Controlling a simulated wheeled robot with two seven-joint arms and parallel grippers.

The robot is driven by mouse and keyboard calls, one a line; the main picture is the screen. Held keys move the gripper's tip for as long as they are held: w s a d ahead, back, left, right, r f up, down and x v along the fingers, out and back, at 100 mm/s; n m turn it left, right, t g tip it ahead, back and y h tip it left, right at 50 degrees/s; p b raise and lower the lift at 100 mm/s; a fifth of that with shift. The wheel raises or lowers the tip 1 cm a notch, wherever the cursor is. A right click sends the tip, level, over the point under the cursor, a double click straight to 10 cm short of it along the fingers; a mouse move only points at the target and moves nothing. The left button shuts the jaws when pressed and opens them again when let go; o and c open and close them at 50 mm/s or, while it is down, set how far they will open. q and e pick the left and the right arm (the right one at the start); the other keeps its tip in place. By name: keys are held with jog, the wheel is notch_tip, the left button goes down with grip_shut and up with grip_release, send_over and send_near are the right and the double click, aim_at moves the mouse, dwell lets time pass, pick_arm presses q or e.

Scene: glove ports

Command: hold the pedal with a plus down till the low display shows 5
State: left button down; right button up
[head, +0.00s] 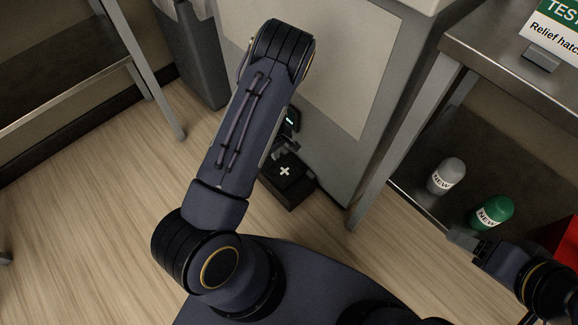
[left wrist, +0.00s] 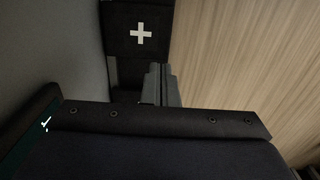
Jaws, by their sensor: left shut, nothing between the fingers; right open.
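The black pedal with a white plus (head: 285,172) is on the floor at the foot of the pale cabinet. It also shows at the top of the left wrist view (left wrist: 124,43). My left gripper (left wrist: 157,72) is shut and empty, its fingers over the pedal's edge beside the plus; I cannot tell whether they touch. In the head view my left forearm hides part of that area. A small dark display with a teal glow (head: 292,119) is low on the cabinet; its figure is not readable. My right gripper (head: 463,239) is open and empty at the lower right.
A grey bottle (head: 447,176) and a green bottle (head: 492,213) stand on the low shelf at right, close to my right gripper. A metal table leg (head: 398,150) stands right of the cabinet. A grey bin (head: 190,55) is at the back left. The wooden floor at left is clear.

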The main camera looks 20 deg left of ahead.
pick_arm(q)
jog(key=shift+w+f, duration=0.2)
jog(key=shift+f, duration=0.15)
